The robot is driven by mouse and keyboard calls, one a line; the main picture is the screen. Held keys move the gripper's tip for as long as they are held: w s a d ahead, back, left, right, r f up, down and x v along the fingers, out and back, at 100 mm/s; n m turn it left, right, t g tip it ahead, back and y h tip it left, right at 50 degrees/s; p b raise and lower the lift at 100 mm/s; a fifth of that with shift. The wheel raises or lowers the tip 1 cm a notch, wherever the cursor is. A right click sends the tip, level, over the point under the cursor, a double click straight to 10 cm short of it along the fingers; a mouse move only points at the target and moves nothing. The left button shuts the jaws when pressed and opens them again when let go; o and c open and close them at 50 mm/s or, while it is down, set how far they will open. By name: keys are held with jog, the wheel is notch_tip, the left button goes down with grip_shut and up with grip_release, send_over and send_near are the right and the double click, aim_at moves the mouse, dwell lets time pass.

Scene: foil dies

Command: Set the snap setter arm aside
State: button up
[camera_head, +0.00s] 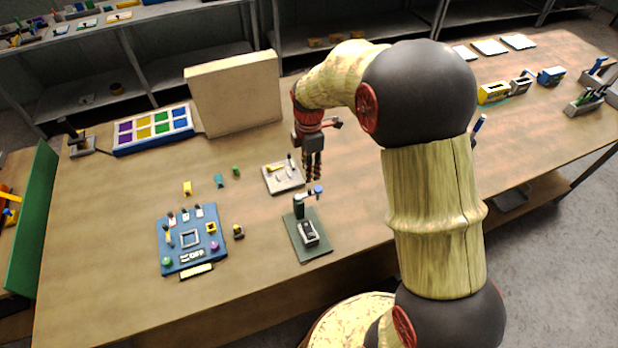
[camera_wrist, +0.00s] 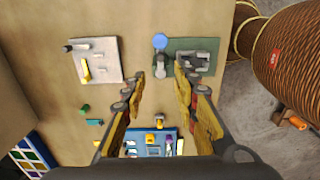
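The snap setter stands on a green base (camera_head: 300,250) near the table's front middle, with a grey block (camera_head: 309,232) on it. Its arm, with a blue knob (camera_head: 318,189) at the end, rises from a dark green post (camera_head: 299,206). In the wrist view the blue knob (camera_wrist: 160,40) and the green base (camera_wrist: 213,48) show just beyond my fingertips. My gripper (camera_head: 313,176) points down above and behind the setter. The wrist view shows my gripper (camera_wrist: 159,74) open and empty, its fingers on either side of the arm's line but apart from the knob.
A pale tray (camera_head: 270,185) with small parts lies behind the setter. A blue control board (camera_head: 165,240) is to the left, with small loose blocks nearby. A beige panel (camera_head: 235,90) and a bin of coloured cells (camera_head: 152,143) stand at the back. Bare table lies right of the setter.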

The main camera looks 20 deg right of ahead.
notch_tip(320, 180, up, 2)
jog(key=shift+r, duration=0.1)
dwell(0.6)
jog(key=s+a+r+m+t+b, duration=0.1)
jog(key=s+r+m+t+b, duration=0.1)
jog(key=s+m, duration=0.4)
jog(key=s+a+r+m+t+b, duration=0.1)
jog(key=s+r+m+b, duration=0.2)
jog(key=s, duration=0.8)
jog(key=s+a+r+m+t+b, duration=0.1)
jog(key=s+r+m+t+b, duration=0.1)
jog(key=s+m+b, duration=0.4)
jog(key=s+m, duration=0.2)
jog(key=m, duration=0.1)
jog(key=shift+s+a+r+t, duration=0.2)
jog(key=shift+a+r+t, duration=0.1)
jog(key=shift+a+r, duration=0.1)
